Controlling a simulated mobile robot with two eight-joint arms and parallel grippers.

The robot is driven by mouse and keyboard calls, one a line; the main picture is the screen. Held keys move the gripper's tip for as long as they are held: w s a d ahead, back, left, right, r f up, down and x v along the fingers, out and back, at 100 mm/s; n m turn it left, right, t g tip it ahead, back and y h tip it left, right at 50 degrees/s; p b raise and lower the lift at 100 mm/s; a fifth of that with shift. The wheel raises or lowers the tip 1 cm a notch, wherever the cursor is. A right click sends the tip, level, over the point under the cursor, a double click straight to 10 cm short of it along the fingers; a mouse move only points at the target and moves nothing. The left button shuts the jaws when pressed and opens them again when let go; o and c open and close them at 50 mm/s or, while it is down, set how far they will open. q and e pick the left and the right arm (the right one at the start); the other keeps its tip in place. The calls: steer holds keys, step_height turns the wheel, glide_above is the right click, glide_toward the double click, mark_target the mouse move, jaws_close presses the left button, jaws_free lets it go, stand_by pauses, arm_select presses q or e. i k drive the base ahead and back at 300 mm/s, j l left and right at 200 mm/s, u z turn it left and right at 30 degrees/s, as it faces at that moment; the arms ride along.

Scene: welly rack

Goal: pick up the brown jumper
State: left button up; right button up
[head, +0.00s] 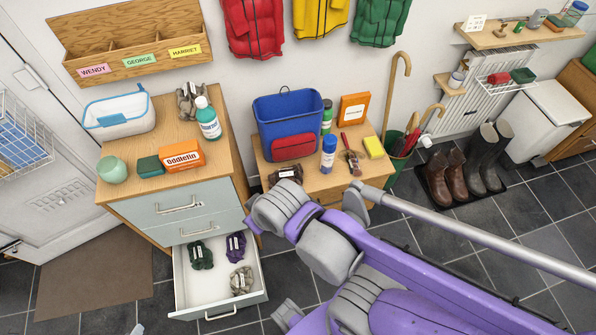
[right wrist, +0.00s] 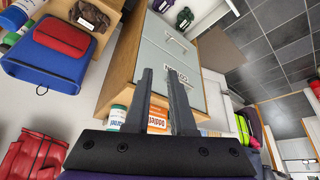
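A dark brown knitted bundle with a white label, which looks like the brown jumper (head: 286,174), lies at the front left of the low wooden table (head: 325,184), before the blue bag. My right arm partly covers that corner in the head view. The brown jumper also shows at the top left of the right wrist view (right wrist: 92,14). My right gripper (right wrist: 160,74) is open with nothing between its fingers. It is apart from the brown jumper, and its fingers overlap the cabinet front in that view.
The open drawer (head: 262,299) holds green (head: 201,255), purple (head: 236,246) and beige (head: 241,281) bundles. A grey-brown bundle (head: 190,103) sits on the cabinet top beside a bottle (head: 208,122). The blue bag (head: 288,118) stands close behind the brown jumper.

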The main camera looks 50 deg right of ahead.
mark_target(294, 173)
steer(key=k+l, duration=0.1)
steer(key=l, duration=1)
steer(key=k+l, duration=0.15)
steer(key=l, duration=0.4)
